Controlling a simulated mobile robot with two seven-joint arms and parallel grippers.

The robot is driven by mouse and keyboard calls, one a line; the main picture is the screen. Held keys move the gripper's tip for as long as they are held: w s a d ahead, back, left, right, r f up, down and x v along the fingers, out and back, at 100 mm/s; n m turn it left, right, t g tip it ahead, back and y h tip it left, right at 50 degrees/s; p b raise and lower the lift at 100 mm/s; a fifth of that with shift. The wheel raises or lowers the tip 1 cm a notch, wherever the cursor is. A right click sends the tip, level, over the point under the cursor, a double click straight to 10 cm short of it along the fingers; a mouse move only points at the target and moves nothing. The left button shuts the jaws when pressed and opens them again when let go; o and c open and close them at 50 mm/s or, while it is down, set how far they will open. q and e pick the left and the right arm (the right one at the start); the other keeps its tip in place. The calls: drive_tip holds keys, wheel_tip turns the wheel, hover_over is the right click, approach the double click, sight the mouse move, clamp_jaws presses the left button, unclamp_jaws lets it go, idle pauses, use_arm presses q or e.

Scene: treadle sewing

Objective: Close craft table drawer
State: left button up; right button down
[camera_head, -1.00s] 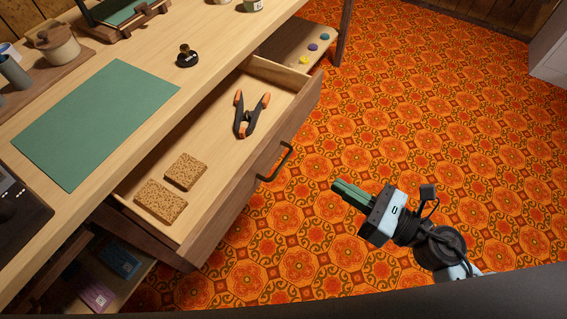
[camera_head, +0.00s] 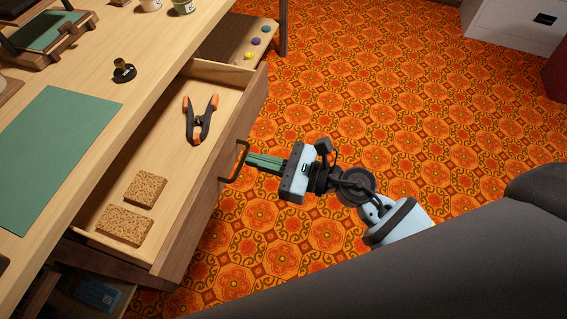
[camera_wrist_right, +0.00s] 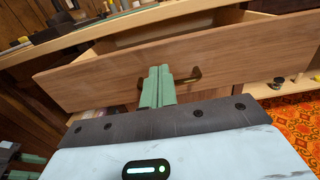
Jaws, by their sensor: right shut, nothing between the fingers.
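The craft table drawer is pulled open, its wooden front (camera_head: 222,165) facing my right arm; the front also fills the middle of the right wrist view (camera_wrist_right: 220,55). A dark bar handle (camera_head: 240,160) is on the drawer front, and in the wrist view it shows on both sides of the fingers (camera_wrist_right: 188,77). My right gripper (camera_head: 250,160) is shut and empty, its green fingers pointing at the front by the handle. I cannot tell whether the tips touch it. Inside the drawer lie an orange-tipped black clamp (camera_head: 200,120) and two cork blocks (camera_head: 145,188).
The tabletop (camera_head: 110,130) holds a green mat (camera_head: 45,150) and a small dark stamp-like object (camera_head: 123,70). A low shelf (camera_head: 235,45) with coloured round pieces is beyond the drawer. A white cabinet (camera_head: 520,25) stands at the far right. Patterned floor between is clear.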

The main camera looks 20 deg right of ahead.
sight(224, 152)
drive_tip(key=x, duration=0.4)
drive_tip(key=shift+w+a, duration=0.2)
drive_tip(key=shift+a, duration=0.15)
use_arm(q)
drive_tip(key=shift+w+r, duration=0.1)
drive_tip(key=shift+w, duration=0.2)
drive_tip(key=shift+w, duration=0.1)
use_arm(e)
drive_tip(key=shift+w+a, duration=0.1)
